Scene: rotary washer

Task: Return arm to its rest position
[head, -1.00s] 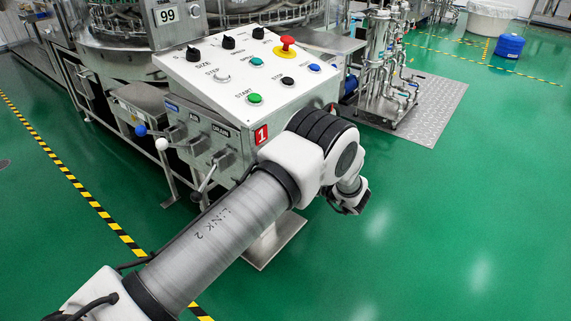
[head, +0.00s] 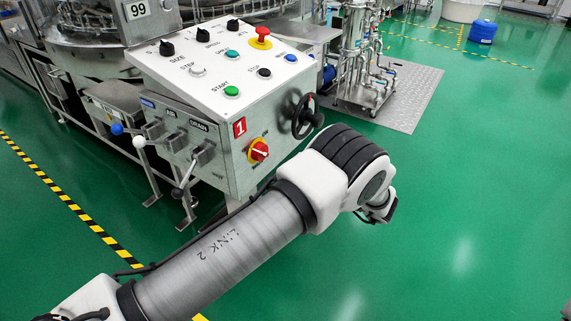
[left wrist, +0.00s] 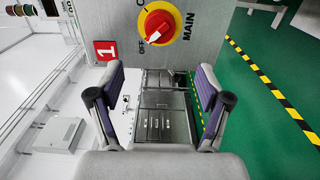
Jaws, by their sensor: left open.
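My left arm (head: 225,250) comes in from the lower left in the head view and reaches up and right, in front of the control console (head: 170,80). Its wrist end is over the green floor, right of the console; the fingers cannot be made out there. In the left wrist view my left gripper (left wrist: 157,97) is open, with nothing between its two padded fingers. The red and yellow main switch (head: 259,151) is on the console's side face. It also shows in the left wrist view (left wrist: 158,24), beyond the fingertips and apart from them. My right gripper is not in view.
A black handwheel (head: 303,116) sticks out of the console's right side, close to the arm. Levers with blue and white knobs (head: 139,141) stand out at its left. A pipe skid (head: 357,60) stands behind. The green floor (head: 480,200) at right is clear.

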